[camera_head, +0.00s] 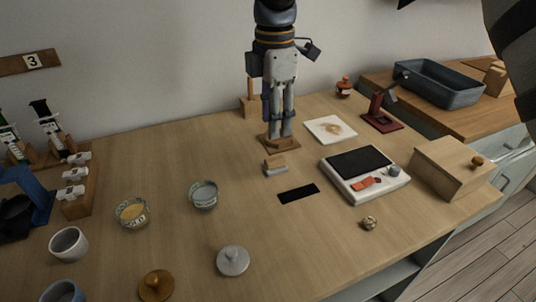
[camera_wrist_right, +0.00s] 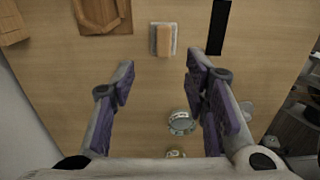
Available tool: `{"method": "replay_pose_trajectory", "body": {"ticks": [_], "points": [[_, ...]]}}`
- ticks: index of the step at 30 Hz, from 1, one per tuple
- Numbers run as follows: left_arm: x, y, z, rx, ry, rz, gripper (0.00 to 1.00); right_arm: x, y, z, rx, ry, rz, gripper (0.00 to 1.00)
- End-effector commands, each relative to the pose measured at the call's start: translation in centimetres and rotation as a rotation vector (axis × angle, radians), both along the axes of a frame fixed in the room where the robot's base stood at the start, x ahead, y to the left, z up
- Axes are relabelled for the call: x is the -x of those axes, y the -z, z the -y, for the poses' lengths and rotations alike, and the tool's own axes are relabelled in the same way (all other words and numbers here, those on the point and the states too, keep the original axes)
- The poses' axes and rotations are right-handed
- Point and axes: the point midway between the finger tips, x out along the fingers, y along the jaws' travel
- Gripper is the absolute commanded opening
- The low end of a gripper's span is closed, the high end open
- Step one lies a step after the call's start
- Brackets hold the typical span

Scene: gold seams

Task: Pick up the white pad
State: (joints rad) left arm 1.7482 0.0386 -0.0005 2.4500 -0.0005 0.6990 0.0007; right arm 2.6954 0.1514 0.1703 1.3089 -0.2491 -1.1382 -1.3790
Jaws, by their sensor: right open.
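Two things could be the white pad, and I cannot tell which is meant. A flat white square (camera_head: 330,129) with a brownish patch lies on the table right of my right gripper in the head view. A small block (camera_head: 275,165) with a tan top and a pale base lies below that gripper; it also shows at the top of the wrist view (camera_wrist_right: 163,40). My right gripper (camera_head: 279,136) points down with its fingers apart and nothing between them; it also shows in the wrist view (camera_wrist_right: 160,64). The block lies beyond its fingertips, not touched. My left gripper is not seen.
A black strip (camera_head: 298,194) lies near the block. A white scale (camera_head: 365,175) and a wooden box (camera_head: 451,167) stand to the right. A wooden stand (camera_head: 280,143) sits behind the block. The front middle is partly clear.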

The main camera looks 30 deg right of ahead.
Motion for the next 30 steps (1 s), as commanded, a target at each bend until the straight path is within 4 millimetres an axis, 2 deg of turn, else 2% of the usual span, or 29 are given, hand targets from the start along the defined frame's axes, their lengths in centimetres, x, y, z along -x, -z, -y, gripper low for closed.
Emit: {"method": "replay_pose_trajectory", "body": {"ticks": [1, 3, 8, 13, 16, 22, 23, 27, 28, 30], "points": [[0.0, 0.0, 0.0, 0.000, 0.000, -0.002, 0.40, 0.1, 1.3, 0.0, 0.001, 0.000, -0.005, 0.42], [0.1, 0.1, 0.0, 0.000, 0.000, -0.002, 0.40, 0.1, 2.5, 0.0, 0.001, 0.000, -0.004, 0.42], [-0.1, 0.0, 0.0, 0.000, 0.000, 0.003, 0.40, 0.2, 4.5, 0.1, 0.000, 0.000, -0.003, 0.42], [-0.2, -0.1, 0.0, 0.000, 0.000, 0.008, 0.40, 0.6, 7.8, 0.3, 0.000, 0.001, -0.002, 0.42], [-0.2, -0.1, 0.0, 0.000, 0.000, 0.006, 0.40, 0.5, 8.7, 0.3, 0.000, 0.001, 0.000, 0.42], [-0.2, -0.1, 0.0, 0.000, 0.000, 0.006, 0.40, 0.5, 8.8, 0.3, 0.000, 0.001, 0.001, 0.42], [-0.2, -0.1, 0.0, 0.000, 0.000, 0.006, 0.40, 0.5, 8.8, 0.3, 0.000, 0.001, 0.001, 0.37], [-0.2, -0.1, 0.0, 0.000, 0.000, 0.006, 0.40, 0.5, 8.8, 0.3, 0.000, 0.001, 0.001, 0.05], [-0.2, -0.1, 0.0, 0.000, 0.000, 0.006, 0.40, 0.5, 8.8, 0.3, 0.000, 0.001, 0.001, 0.00], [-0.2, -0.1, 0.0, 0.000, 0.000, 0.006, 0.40, 0.5, 8.8, 0.3, 0.000, 0.001, 0.001, 0.00]]}}
